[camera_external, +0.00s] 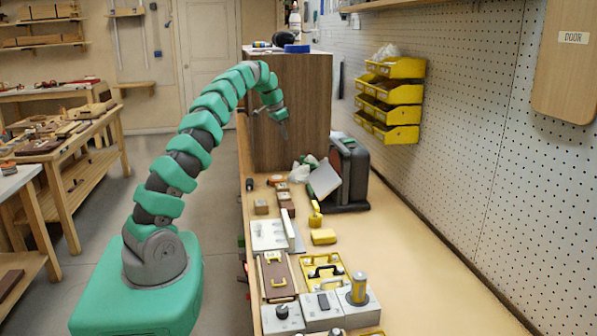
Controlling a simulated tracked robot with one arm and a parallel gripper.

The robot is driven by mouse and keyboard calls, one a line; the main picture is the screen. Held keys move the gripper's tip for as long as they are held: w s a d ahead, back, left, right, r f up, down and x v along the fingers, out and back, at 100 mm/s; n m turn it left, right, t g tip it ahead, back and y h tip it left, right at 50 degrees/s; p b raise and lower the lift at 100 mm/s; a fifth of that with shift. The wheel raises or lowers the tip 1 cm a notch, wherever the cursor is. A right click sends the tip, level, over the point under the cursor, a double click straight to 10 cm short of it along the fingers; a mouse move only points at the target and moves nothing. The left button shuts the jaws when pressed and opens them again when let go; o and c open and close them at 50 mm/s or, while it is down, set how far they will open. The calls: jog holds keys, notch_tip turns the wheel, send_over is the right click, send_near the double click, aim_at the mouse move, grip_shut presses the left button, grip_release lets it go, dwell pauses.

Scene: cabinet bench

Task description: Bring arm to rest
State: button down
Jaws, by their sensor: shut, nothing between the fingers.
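My arm, green and grey, rises from its green base at the lower left and arches up and to the right. My gripper (283,130) hangs at the arm's end in front of the brown wooden cabinet (303,105), above the far left part of the bench (420,275). It looks small and dark here, with its fingers pointing down. I see nothing held in it. The fingers are too small to make out clearly.
A dark machine (350,172) stands right of the cabinet's foot. Wood blocks, a yellow block (323,237), a white board (268,235), latch panels and grey boxes (322,311) cover the bench's left side. Yellow bins (398,90) hang on the pegboard. The bench's right side is clear.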

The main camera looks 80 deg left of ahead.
dwell(0.4)
jog(key=w+d+r+m+t, duration=0.1)
jog(key=w+d+r+t, duration=0.1)
jog(key=w+d+r, duration=0.55)
jog(key=w+d+r+t+y, duration=0.1)
jog(key=w+d+r+t, duration=0.1)
jog(key=d+r, duration=0.9)
jog(key=w+d+r+m+t, duration=0.1)
jog(key=w+d+r+t, duration=0.1)
jog(key=w+d+r, duration=0.55)
jog(key=s+d+r+t, duration=0.2)
jog(key=s+d+r, duration=0.3)
jog(key=d, duration=0.5)
jog(key=s+d+r+t+h, duration=0.1)
jog(key=s+d+r, duration=0.4)
jog(key=d, duration=0.6)
jog(key=s+d+r+m+t+h, duration=0.1)
jog(key=s+d+r+t, duration=0.2)
jog(key=d+r, duration=0.6)
jog(key=shift+s+d, duration=0.8)
jog(key=shift+s, duration=0.35)
jog(key=c, duration=1.3)
grip_release()
jog(key=shift+s+d+r, duration=0.1)
jog(key=shift+s+d, duration=0.15)
jog(key=shift+w+a, duration=0.1)
jog(key=shift+w, duration=0.05)
